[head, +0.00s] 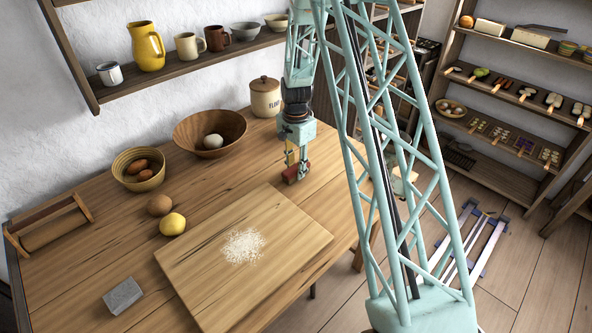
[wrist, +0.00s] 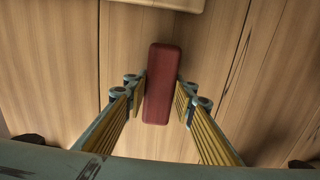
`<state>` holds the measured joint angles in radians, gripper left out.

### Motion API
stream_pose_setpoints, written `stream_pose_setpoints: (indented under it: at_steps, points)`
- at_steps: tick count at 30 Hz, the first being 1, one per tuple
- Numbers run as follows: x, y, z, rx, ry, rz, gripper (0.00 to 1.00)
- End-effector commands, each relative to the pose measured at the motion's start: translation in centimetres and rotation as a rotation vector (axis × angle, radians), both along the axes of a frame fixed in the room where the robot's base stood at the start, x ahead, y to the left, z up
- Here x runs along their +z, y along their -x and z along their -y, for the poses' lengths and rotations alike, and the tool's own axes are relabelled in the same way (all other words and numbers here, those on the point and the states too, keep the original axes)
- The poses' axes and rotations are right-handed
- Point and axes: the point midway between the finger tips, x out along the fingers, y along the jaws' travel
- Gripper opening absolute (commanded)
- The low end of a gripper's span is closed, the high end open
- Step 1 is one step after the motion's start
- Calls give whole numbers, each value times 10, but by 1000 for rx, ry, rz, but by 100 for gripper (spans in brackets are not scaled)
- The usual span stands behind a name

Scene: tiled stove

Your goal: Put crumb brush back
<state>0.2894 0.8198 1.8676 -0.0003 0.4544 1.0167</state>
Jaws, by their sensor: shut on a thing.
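The crumb brush shows as a dark red, round-edged block (wrist: 163,82) in the middle of the wrist view. In the head view it is a small red block (head: 297,173) under my gripper, over the right back part of the wooden table. My gripper (head: 291,161) points down, with its fingers on both long sides of the brush. In the wrist view the yellow-lined finger pads (wrist: 161,90) flank it closely. I cannot tell whether the brush touches the table. Any bristles are hidden below.
A cutting board (head: 190,267) with a flour heap (head: 242,246) lies in front of my gripper. A flour jar (head: 265,97) and a wooden bowl (head: 181,131) stand behind. A shelf (head: 190,62) overhangs the back.

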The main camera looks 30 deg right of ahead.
Motion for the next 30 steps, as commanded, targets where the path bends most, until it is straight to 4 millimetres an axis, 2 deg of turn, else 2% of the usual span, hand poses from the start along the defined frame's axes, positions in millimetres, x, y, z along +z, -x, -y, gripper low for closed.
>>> stream_pose_setpoints:
  at_steps: [7,8,12,23,30]
  points:
    - [-3,0,0,0,0,0,11]
    - [-3,0,0,0,0,0,26]
    - [-3,0,0,0,0,0,38]
    - [-2,0,0,0,0,0,38]
    - [9,-1,0,0,0,2,38]
